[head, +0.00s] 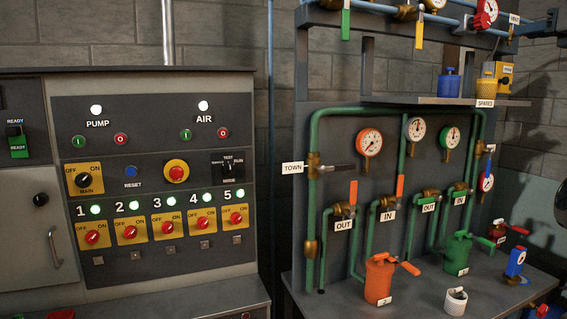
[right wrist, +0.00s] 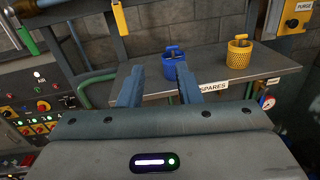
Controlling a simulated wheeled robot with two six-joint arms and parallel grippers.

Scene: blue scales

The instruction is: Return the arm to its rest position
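My right gripper (right wrist: 158,80) shows in the right wrist view with its two blue-grey fingers spread apart. Nothing is between them. In the head view the right gripper (head: 525,28) is partly seen at the top right edge, above the shelf. My left gripper is in neither view.
A control panel (head: 150,130) with lit lamps and red switches stands at left. A pipe rack (head: 313,190) with gauges and valve levers stands at right. Below it an orange can (head: 379,280), a green can (head: 457,254) and a white cup (head: 456,302) stand on a bench.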

